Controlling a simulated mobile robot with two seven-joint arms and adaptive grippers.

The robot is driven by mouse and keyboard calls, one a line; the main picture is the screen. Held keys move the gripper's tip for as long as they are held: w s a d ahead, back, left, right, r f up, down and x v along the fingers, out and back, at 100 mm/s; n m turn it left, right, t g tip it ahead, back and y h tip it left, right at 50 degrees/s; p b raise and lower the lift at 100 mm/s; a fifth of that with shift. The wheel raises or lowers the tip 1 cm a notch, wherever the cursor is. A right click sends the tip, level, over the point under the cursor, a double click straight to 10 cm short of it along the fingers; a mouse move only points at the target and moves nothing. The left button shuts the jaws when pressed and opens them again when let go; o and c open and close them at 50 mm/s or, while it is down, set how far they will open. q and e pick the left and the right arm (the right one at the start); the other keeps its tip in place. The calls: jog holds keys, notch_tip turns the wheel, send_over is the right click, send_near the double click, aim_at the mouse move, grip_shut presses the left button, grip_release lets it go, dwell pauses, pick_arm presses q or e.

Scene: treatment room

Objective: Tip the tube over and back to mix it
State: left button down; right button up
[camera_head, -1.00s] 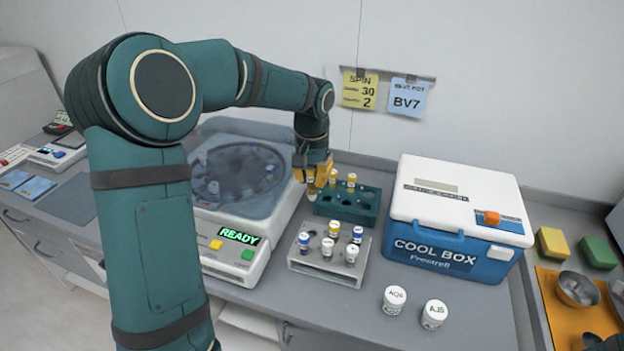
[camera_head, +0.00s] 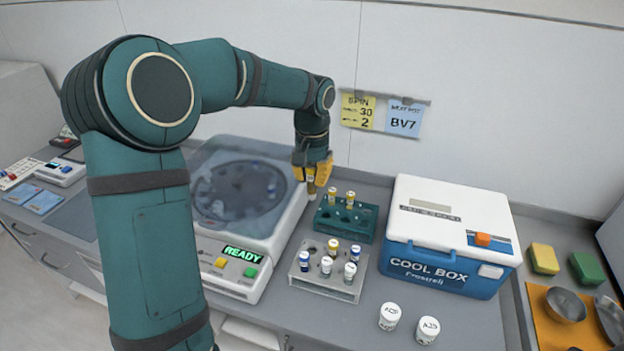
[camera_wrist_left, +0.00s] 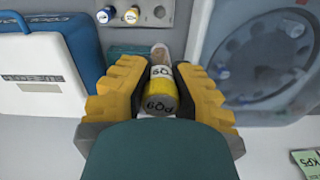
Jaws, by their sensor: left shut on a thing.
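My left gripper (camera_head: 312,172) points down above the far left end of the green rack (camera_head: 359,232), beside the centrifuge. It is shut on a tube (camera_head: 311,189), whose lower end shows below the fingers. In the left wrist view the tube (camera_wrist_left: 160,88) lies between the yellow fingers (camera_wrist_left: 160,85), its yellow, labelled cap end nearest the camera and its pale end away. It looks roughly upright, cap up. The lettering seems to read PQ9. My right gripper is not in view.
The green rack holds two other tubes. A grey rack (camera_head: 300,280) with several capped tubes stands in front. The centrifuge (camera_head: 215,248) reads READY at left. A cool box (camera_head: 440,268) stands right, with two white jars (camera_head: 389,316) in front.

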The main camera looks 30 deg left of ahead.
pick_arm(q)
jog(key=g+y+p, duration=0.1)
jog(key=y+p, duration=0.1)
jog(key=p, duration=0.1)
jog(key=shift+d+r+g+y+p, duration=0.15)
jog(key=shift+r+g+y+p, duration=0.15)
jog(key=shift+g+y, duration=0.1)
jog(key=shift+f+g+y, duration=0.1)
jog(key=shift+g+y, duration=0.2)
jog(key=shift+y, duration=0.4)
jog(key=g+y, duration=0.1)
jog(key=y, duration=0.1)
jog(key=shift+f+g+y, duration=0.25)
jog(key=shift+g+y, duration=0.05)
jog(key=shift+g, duration=0.1)
jog(key=shift+g+y, duration=0.6)
jog(key=shift+y, duration=0.5)
jog(key=g+y, duration=0.2)
jog(key=y, duration=0.1)
jog(key=shift+y, duration=0.3)
jog(key=shift+r+g+y, duration=0.1)
jog(key=shift+g+y, duration=0.6)
jog(key=shift+y, duration=0.4)
